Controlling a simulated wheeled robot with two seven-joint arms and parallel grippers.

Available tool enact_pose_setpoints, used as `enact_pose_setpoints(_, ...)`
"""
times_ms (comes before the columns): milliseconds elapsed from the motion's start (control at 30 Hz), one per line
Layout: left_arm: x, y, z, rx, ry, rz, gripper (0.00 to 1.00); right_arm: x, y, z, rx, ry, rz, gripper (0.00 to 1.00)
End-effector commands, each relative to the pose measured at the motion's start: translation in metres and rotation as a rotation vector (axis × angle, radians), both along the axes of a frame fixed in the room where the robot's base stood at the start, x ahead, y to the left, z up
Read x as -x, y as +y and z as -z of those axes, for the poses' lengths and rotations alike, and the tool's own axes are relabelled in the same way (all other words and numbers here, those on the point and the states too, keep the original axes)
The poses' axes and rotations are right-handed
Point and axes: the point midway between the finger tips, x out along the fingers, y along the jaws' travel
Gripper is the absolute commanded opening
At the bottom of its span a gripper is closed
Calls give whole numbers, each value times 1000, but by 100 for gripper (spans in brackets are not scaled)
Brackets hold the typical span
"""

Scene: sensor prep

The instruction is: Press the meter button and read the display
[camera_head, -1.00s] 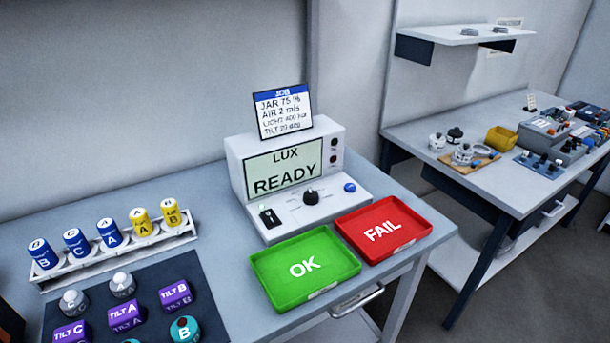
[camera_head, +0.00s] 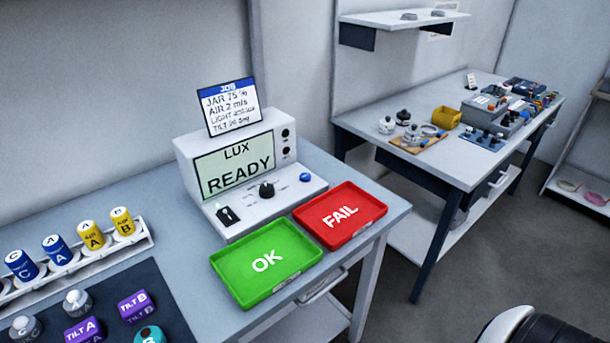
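The meter (camera_head: 196,155) is a white box on the bench, with a sloped control panel in front. Its display (camera_head: 236,165) reads "LUX READY". A blue button (camera_head: 306,178) sits at the right end of the panel. A black knob (camera_head: 266,190) is at the middle and a black switch (camera_head: 228,215) at the left. A job card (camera_head: 229,104) stands on top, listing JAR, AIR, LIGHT and TILT values; the small print is blurred. Neither gripper is in view. A dark and white rounded shape at the bottom right corner may be part of my arm.
A green OK tray (camera_head: 232,285) and a red FAIL tray (camera_head: 327,242) lie in front of the meter. A white rack (camera_head: 80,269) of blue and yellow canisters and a dark mat (camera_head: 168,300) with sensors are at left. A second table (camera_head: 384,170) stands right, across grey floor.

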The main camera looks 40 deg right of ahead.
Motion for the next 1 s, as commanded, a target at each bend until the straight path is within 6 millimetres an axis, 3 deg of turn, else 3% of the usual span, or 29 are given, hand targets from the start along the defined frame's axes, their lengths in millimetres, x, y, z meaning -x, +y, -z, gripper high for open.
enact_pose_setpoints(33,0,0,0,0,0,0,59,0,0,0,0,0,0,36)
enact_pose_setpoints(267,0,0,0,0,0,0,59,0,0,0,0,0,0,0)
enact_pose_setpoints(1000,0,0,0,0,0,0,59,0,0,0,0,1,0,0)
